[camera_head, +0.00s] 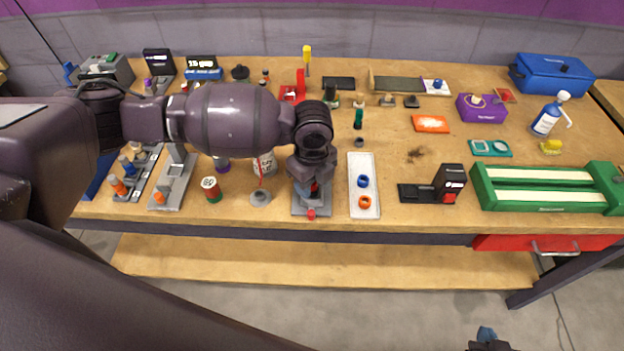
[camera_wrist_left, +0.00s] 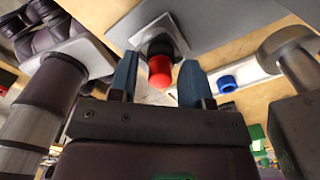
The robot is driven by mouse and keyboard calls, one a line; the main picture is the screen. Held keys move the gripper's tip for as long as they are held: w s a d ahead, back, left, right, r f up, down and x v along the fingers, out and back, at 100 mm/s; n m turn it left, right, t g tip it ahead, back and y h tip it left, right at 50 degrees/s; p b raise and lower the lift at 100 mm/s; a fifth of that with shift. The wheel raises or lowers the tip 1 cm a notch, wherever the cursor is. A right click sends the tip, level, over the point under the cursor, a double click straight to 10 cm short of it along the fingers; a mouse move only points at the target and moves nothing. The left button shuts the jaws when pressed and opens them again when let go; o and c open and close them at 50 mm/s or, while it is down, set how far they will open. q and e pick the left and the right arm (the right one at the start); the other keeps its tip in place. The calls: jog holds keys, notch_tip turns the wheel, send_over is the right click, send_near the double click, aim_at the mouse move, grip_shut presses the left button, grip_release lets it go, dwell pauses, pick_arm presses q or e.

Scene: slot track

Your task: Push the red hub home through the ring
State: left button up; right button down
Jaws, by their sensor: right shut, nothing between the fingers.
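In the left wrist view the red hub (camera_wrist_left: 160,70) is a short red cylinder that sticks out of a dark ring (camera_wrist_left: 172,30) on a grey plate (camera_wrist_left: 138,38). My left gripper (camera_wrist_left: 159,82) is open, with a blue finger on each side of the hub and a visible gap to both. In the head view my left gripper (camera_head: 311,188) points down over the grey plate (camera_head: 299,209) and hides most of the ring. A red piece (camera_head: 311,214) shows at the plate's front edge. My right gripper (camera_head: 487,337) is shut and empty at the bottom edge, off the table.
A white tray (camera_head: 354,209) with a blue ring (camera_head: 363,181) and an orange ring (camera_head: 364,202) lies right of the plate. A grey stand (camera_head: 260,198) with a thin red rod is on the left. A black stand (camera_head: 447,184) and a green frame (camera_head: 482,190) are further right.

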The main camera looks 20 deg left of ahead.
pick_arm(q)
jog(key=shift+o, duration=0.3)
jog(key=shift+r, duration=0.35)
notch_tip(320, 180, up, 10)
jog(key=p, duration=0.1)
pick_arm(e)
jog(key=shift+w+r, duration=0.1)
jog(key=shift+r, duration=0.6)
jog(key=shift+f, duration=0.1)
